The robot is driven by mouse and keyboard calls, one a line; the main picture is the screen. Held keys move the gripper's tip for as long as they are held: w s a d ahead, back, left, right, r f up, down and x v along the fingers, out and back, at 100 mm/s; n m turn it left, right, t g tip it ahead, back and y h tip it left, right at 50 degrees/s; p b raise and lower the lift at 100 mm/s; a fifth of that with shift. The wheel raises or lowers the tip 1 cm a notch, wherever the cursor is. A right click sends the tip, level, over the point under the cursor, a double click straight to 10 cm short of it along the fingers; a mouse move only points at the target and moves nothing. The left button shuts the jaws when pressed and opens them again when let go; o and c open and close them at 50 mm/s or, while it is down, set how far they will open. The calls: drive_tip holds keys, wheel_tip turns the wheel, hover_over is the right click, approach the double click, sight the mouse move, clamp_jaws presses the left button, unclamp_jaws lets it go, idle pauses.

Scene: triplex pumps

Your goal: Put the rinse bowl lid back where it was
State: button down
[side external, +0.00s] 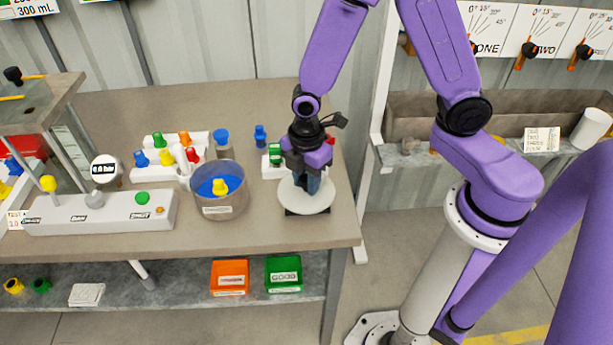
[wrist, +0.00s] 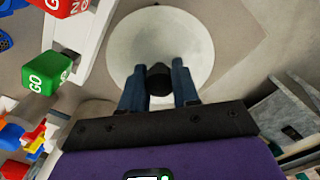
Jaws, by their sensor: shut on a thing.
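The rinse bowl lid (side external: 300,203) is a round white disc near the right front edge of the bench. My gripper (side external: 309,186) is above it, pointing down. In the wrist view my gripper's two blue fingers (wrist: 157,84) are shut on the lid's dark knob (wrist: 158,76), and the white lid (wrist: 160,38) spreads out beyond them. A dark flat piece (side external: 293,212) shows under the lid; I cannot tell whether the lid touches it. The rinse bowl (side external: 218,205), a grey open bowl with blue inside and a yellow piece in it, stands to the left.
A white rack (side external: 170,172) with coloured pieces stands behind the bowl. A blue-capped jar (side external: 222,145) is close behind it. A grey panel (side external: 100,212) with a green button lies to the left. A green block (wrist: 50,75) marked GO is beside the lid.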

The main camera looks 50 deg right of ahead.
drive_tip(key=shift+f, duration=0.25)
drive_tip(key=c, duration=0.8)
unclamp_jaws()
wheel_tip(320, 180, up, 13)
drive_tip(key=s+d+m, duration=0.1)
drive_tip(key=s+d, duration=0.1)
drive_tip(key=s, duration=0.4)
drive_tip(key=s+d+r+m, duration=0.1)
drive_tip(key=s+d+m, duration=0.1)
drive_tip(key=s, duration=0.3)
drive_tip(key=s+d+r+m, duration=0.1)
drive_tip(key=s+d+m, duration=0.1)
drive_tip(key=s, duration=0.4)
drive_tip(key=shift+s+r, duration=0.25)
drive_tip(key=shift+s, duration=0.05)
